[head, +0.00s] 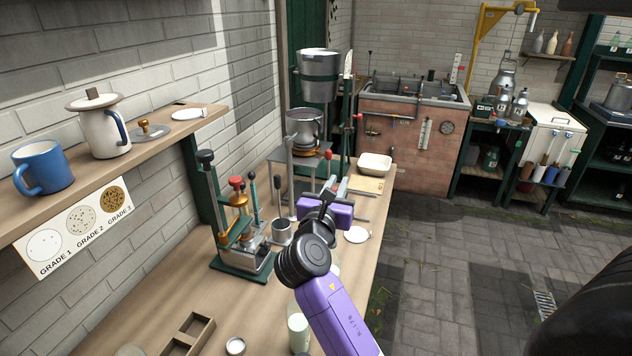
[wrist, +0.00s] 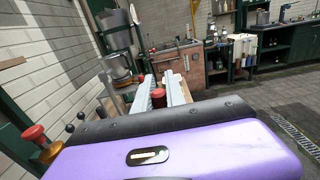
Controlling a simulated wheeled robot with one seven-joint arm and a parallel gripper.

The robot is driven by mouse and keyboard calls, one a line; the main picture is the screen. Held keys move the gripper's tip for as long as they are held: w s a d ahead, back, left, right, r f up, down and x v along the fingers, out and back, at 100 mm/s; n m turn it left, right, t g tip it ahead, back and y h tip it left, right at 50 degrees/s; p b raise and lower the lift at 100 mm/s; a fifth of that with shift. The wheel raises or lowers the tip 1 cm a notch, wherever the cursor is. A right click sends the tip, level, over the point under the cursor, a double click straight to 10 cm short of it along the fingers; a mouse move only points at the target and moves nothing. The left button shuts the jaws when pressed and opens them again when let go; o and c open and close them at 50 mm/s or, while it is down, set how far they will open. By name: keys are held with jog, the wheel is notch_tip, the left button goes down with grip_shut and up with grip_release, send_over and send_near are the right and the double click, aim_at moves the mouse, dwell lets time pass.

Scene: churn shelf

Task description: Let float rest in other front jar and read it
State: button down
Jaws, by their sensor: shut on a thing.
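My gripper (head: 335,184) is over the wooden bench, pointing away from the head camera. In the wrist view its two pale fingers (wrist: 166,92) are closed around a small red thing (wrist: 158,97). Only its red part shows, so I cannot tell if this is the float. A clear jar with whitish liquid (head: 298,332) stands at the bench's near edge, partly behind my arm. A faint glassy edge beside my arm may be another jar, mostly hidden. No scale reading is legible.
A green-based apparatus (head: 241,262) with a red knob stands left of my gripper. A metal can on a stand (head: 318,75) is beyond it. A white tub (head: 375,164), a white dish (head: 357,234) and a wooden tray (head: 188,335) lie on the bench. A shelf (head: 165,125) holds mugs.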

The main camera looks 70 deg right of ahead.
jog(key=shift+f+b, duration=5.1)
jog(key=shift+f, duration=3.25)
jog(key=c, duration=1.3)
grip_release()
notch_tip(320, 180, up, 20)
jog(key=p, duration=0.2)
